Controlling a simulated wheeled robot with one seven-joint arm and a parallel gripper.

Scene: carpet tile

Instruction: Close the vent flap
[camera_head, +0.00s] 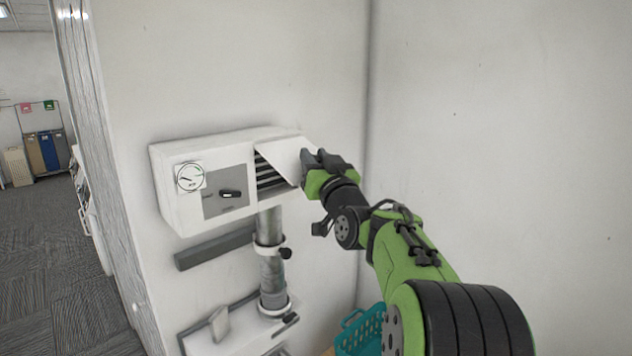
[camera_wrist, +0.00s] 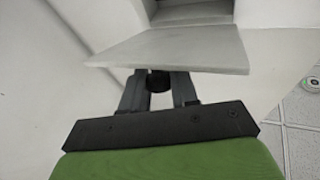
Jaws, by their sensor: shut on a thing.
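The vent flap (camera_head: 286,158) is a white panel at the right end of a white wall-mounted box (camera_head: 178,207). It stands open, tilted out from the box, and dark slats (camera_head: 268,176) show beside it. My gripper (camera_head: 322,160) is at the flap's outer right edge, shut on it. In the wrist view the flap (camera_wrist: 175,48) spans the frame just beyond the fingers, and my gripper (camera_wrist: 158,80) meets its near edge around a dark round knob-like part (camera_wrist: 158,81). The fingertips are partly hidden by the flap.
The box carries a round dial (camera_head: 189,177) and a dark knob (camera_head: 230,194). A grey pipe (camera_head: 271,265) runs down from it to a lower white unit (camera_head: 225,325). A teal basket (camera_head: 360,332) stands below, near the wall corner. Bare wall lies to the right.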

